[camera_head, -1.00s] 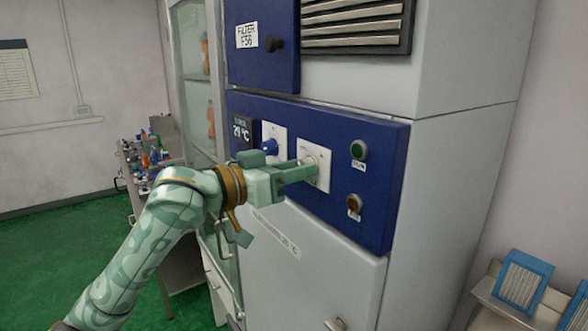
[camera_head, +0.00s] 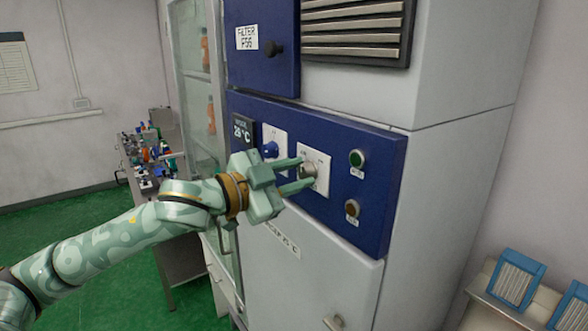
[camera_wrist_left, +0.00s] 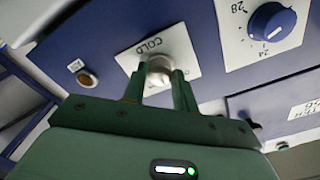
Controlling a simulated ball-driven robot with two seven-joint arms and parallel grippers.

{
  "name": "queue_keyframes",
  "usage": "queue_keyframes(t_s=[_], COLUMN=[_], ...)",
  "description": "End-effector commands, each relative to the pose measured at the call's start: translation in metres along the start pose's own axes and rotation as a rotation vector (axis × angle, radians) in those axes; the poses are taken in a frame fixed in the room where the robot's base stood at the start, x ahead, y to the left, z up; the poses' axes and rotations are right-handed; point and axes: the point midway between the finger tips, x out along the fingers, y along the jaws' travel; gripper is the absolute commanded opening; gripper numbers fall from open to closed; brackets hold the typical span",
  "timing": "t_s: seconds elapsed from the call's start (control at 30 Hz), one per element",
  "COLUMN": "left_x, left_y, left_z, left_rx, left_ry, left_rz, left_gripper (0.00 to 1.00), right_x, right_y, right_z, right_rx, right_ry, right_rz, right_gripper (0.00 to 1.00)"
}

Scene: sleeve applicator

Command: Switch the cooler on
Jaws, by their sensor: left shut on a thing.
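The cooler (camera_head: 340,235) is a tall white cabinet with a blue control panel (camera_head: 385,180). A grey knob (camera_head: 309,171) sits on a white plate in the panel's middle; the plate reads COLD in the left wrist view. My left gripper (camera_head: 308,177) is shut on this grey knob, with one finger above it and one below. The knob (camera_wrist_left: 158,68) also shows between the fingertips in the left wrist view. The fingers partly hide it, and I cannot read its pointer. My right gripper is out of view.
A green button or lamp (camera_head: 357,158) and an amber one (camera_head: 352,208) are to the right. A cluttered bench (camera_head: 150,165) stands behind at left.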

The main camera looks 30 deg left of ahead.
Motion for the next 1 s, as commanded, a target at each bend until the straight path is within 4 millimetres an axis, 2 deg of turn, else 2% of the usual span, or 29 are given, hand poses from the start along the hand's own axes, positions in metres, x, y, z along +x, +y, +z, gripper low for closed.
queue_keyframes(t_s=[0.6,1.0], left_x=[0.000,0.000], left_y=[0.000,0.001], left_z=[-0.001,0.000], left_rx=[0.556,0.752], left_ry=[0.000,0.000], left_rz=[0.001,0.001], left_gripper=[0.06,0.06], right_x=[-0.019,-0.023], right_y=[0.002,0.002], right_z=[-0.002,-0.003], right_rx=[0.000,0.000], right_ry=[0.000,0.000], right_rz=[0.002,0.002], right_gripper=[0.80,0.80])
